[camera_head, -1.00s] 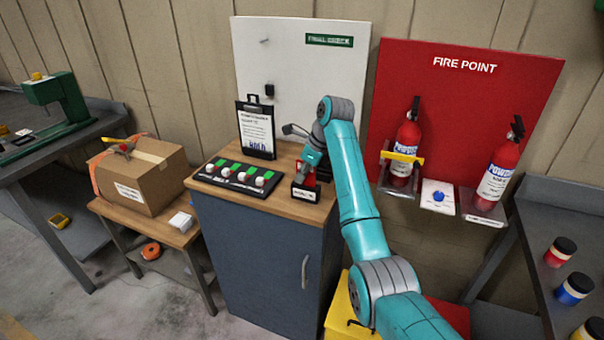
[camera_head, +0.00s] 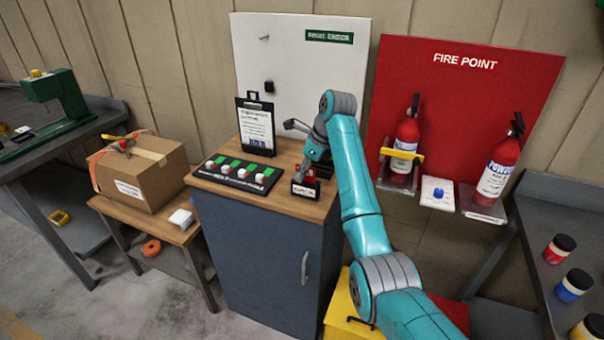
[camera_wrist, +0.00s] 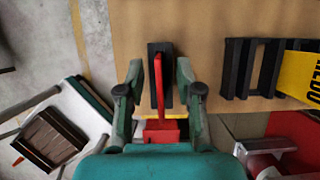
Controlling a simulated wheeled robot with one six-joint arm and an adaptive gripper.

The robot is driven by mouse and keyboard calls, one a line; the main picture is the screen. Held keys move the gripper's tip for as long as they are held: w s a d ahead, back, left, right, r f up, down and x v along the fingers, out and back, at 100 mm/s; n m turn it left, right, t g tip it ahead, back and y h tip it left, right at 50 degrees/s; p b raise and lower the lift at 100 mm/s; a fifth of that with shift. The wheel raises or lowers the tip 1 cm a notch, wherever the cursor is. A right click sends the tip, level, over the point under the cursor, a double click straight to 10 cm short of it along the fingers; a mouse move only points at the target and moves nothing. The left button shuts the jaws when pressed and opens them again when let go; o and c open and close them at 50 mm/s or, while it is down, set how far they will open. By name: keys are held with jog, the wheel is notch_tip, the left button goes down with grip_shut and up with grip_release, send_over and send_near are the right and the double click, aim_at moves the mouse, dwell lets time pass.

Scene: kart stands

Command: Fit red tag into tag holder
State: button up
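The red tag (camera_wrist: 158,85) stands as a thin upright strip over a narrow black block (camera_wrist: 153,101), which looks like the tag holder, in the wrist view. My gripper (camera_wrist: 160,75) is open. Its two fingers stand on either side of the tag with gaps between. In the head view the black holder (camera_head: 304,190) with a white label sits at the right front of the cabinet top, with red showing above it by my gripper (camera_head: 303,177). I cannot tell how deep the tag sits.
A button panel (camera_head: 237,173) and a black clipboard stand (camera_head: 256,126) are left of the holder on the cabinet top (camera_head: 287,207). A black slotted frame with a yellow plate (camera_wrist: 299,78) lies right in the wrist view. Fire extinguishers (camera_head: 405,148) stand right of my arm.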

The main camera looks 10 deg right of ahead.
jog(key=v, duration=0.6)
jog(key=shift+r, duration=0.1)
jog(key=shift+s, duration=0.1)
